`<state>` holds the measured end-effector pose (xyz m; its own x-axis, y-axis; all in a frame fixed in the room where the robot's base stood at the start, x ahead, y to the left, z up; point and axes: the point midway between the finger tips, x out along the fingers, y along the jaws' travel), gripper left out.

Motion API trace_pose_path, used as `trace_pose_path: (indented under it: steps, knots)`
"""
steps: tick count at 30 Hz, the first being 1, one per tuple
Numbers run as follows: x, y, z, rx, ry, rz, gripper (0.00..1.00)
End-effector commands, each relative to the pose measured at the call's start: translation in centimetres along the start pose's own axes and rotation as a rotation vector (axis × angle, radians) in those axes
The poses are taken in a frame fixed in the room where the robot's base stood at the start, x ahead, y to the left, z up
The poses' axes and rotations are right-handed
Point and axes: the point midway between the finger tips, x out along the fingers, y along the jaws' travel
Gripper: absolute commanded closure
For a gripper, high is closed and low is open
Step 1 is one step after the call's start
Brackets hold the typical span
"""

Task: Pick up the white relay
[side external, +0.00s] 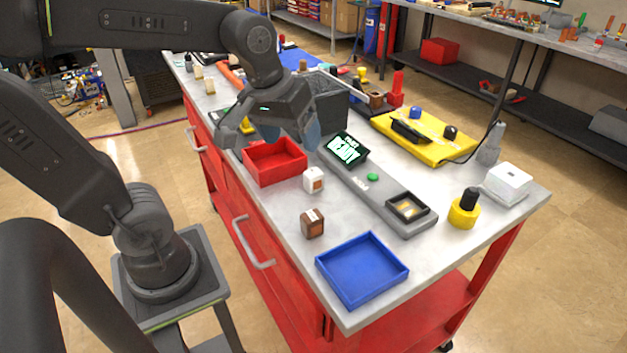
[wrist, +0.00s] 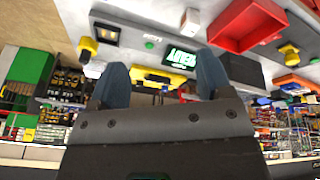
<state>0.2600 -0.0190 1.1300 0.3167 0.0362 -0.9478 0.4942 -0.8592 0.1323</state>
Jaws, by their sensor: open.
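The white relay (side external: 313,180) is a small white cube with an orange-brown mark, standing on the bench just right of the red tray. In the wrist view it shows as a small white block (wrist: 190,21) at the top edge, beside the red tray. My gripper (side external: 291,134) is open and empty, above and behind the red tray, apart from the relay. In the wrist view its two blue-grey fingers (wrist: 162,72) are spread, with no object between them.
The red tray (side external: 262,175) lies beside the relay. A brown relay (side external: 312,223) and a blue tray (side external: 362,270) are nearer the front. The grey tester (side external: 372,192) with a lit "READY" screen (side external: 344,149) lies to the right. A dark grey bin (side external: 328,103) stands behind my gripper.

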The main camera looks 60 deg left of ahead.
Motion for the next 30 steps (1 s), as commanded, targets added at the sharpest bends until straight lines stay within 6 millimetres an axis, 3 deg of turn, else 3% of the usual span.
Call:
trace_pose_path:
  steps: [1, 6, 12, 18, 30]
  knots:
    - [0.9, -0.2, -1.8, -0.131, -0.040, -0.032, 0.28]
    - [3.8, -1.2, -6.9, -0.563, -0.130, -0.135, 0.28]
    - [7.0, -2.9, -10.7, -0.923, -0.185, -0.240, 0.28]
    - [8.6, -3.6, -11.7, -1.046, -0.198, -0.279, 0.28]
    - [15.0, -4.6, -9.6, -1.046, -0.200, -0.282, 0.28]
